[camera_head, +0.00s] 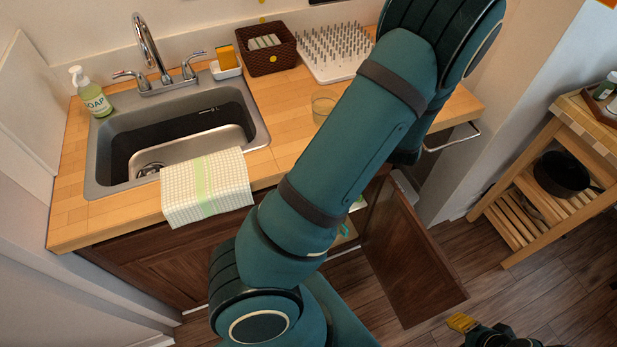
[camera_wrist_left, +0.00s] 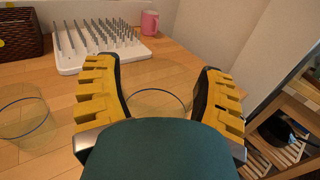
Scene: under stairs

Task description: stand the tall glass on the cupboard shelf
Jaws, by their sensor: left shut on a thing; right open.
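In the left wrist view, my left gripper (camera_wrist_left: 160,72) is shut on a clear tall glass (camera_wrist_left: 158,90), of which mainly a thin rounded edge shows between the yellow fingers. Wooden counter shows behind and through it; I cannot tell whether it touches the counter. In the head view my left arm hides this gripper and glass. The cupboard under the counter has an open brown door (camera_head: 405,255). Part of its shelf (camera_head: 345,238) shows beside my arm, with small green items on it. My right gripper (camera_head: 463,323) is open and empty, low at the bottom right.
Another clear glass (camera_head: 323,106) stands on the counter (camera_head: 285,115); it also shows in the left wrist view (camera_wrist_left: 22,118). Behind are a brown basket (camera_head: 266,48), a spiked drying rack (camera_head: 335,50) and a pink mug (camera_wrist_left: 149,22). A wooden cart (camera_head: 545,165) stands at right.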

